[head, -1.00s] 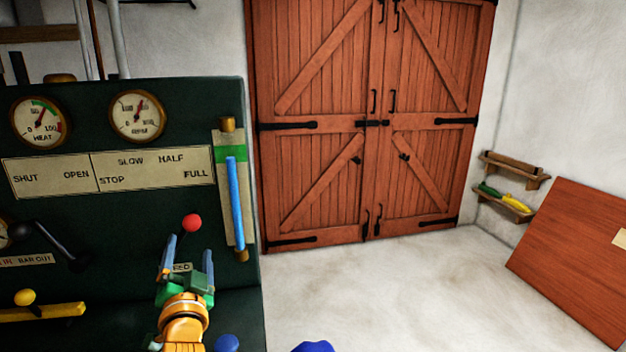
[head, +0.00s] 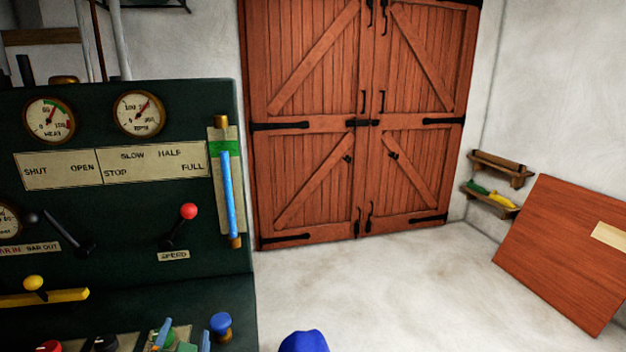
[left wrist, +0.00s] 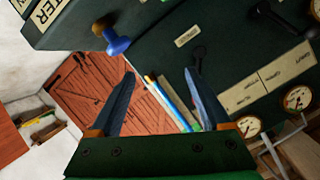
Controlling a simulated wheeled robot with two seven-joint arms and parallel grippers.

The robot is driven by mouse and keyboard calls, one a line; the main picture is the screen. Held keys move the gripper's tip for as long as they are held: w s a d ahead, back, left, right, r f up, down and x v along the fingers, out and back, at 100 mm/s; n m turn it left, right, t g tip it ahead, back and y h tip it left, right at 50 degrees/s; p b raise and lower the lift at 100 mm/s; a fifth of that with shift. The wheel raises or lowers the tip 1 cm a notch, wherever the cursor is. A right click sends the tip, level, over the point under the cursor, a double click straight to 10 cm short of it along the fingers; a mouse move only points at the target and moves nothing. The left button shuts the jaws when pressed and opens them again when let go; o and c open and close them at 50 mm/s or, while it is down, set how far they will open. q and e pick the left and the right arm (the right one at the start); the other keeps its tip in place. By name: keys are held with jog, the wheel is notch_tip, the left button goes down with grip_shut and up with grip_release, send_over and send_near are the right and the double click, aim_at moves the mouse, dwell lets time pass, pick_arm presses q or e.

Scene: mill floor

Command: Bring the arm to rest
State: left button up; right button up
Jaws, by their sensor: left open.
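My left gripper (head: 184,336) shows at the bottom edge of the head view, low in front of the dark green panel (head: 110,240). Only its blue fingers and a bit of its green body are visible there. In the left wrist view its two fingers (left wrist: 160,78) stand apart with nothing between them. The red-knobbed speed lever (head: 188,212) is above the gripper, clear of it. The blue knob (head: 221,322) is just right of the gripper; it also shows in the left wrist view (left wrist: 116,44). My right gripper is not in view.
A lever with a dark knob (head: 66,231) and a yellow-knobbed lever (head: 34,283) stand out from the panel's left. A blue-filled gauge tube (head: 227,195) is at its right edge. Open floor (head: 370,280) lies right, before wooden doors (head: 360,130) and a leaning board (head: 565,250).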

pick_arm(q)
jog(key=s+d+f+g+h, duration=0.25)
jog(key=s+f, duration=0.35)
jog(key=s, duration=0.3)
jog(key=s+d+f+g+h, duration=0.1)
jog(key=s+d+f+g, duration=0.3)
jog(key=s, duration=0.4)
jog(key=s+d+f+g+h, duration=0.15)
jog(key=s+f+g, duration=0.25)
jog(key=s+f, duration=0.4)
notch_tip(320, 180, down, 13)
jog(key=s, duration=0.3)
jog(key=s+a+f+g, duration=0.2)
jog(key=s+f, duration=0.9)
jog(key=s, duration=0.1)
jog(key=shift+s+a+f, duration=0.15)
jog(key=shift+a+f, duration=0.15)
jog(key=shift+f, duration=0.1)
